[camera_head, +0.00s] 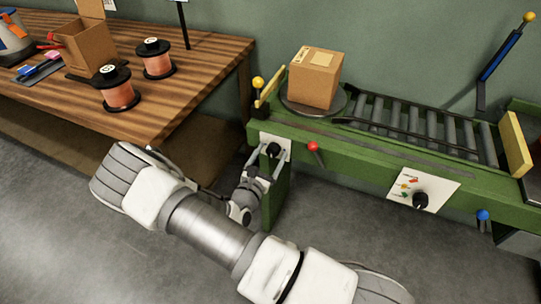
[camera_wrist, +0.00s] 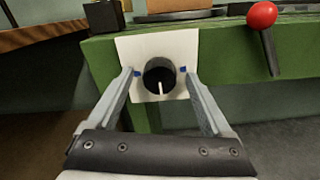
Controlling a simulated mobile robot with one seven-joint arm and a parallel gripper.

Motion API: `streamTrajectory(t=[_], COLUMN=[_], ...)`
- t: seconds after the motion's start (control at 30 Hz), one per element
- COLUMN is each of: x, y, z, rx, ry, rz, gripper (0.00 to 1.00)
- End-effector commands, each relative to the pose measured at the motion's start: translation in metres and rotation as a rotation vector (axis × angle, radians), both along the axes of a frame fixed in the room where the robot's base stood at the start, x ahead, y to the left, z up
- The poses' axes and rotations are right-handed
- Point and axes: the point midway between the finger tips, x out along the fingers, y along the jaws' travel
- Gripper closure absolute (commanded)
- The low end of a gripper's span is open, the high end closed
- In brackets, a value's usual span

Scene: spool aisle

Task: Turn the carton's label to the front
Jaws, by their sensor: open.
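A brown carton (camera_head: 316,78) stands on a round grey turntable (camera_head: 345,106) at the left end of the green conveyor bench. A pale label shows on its top, and a small mark shows on a side; the far sides are hidden. My gripper (camera_head: 271,158) is in front of the bench's left white panel, which carries a black knob (camera_head: 273,150). In the wrist view the open fingers of my gripper stand either side of the knob (camera_wrist: 159,76), apart from it. The knob's white pointer line points down. Two blue marks sit beside it on the panel (camera_wrist: 150,45).
A red-balled lever (camera_head: 313,147) stands just right of the panel. A second panel with a black knob (camera_head: 420,200) and a blue-balled lever (camera_head: 482,215) are farther right. A wooden table (camera_head: 190,80) with copper spools (camera_head: 118,92) stands at the left. Rollers (camera_head: 420,122) run right of the turntable.

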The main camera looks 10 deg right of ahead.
Motion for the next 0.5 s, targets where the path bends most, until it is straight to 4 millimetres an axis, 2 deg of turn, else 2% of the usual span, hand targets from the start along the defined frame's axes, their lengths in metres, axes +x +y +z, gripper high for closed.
streamTrajectory(t=[0.23, 0.27, 0.5], x=[0.0009, 0.0009, 0.0007], y=[-0.0006, -0.0005, -0.0004], z=[0.0001, 0.0001, 0.0001], rx=[0.0, 0.0, 0.0], ry=[0.0, 0.0, 0.0], rz=[0.0, 0.0, 0.0], gripper=[0.16, 0.2, 0.63])
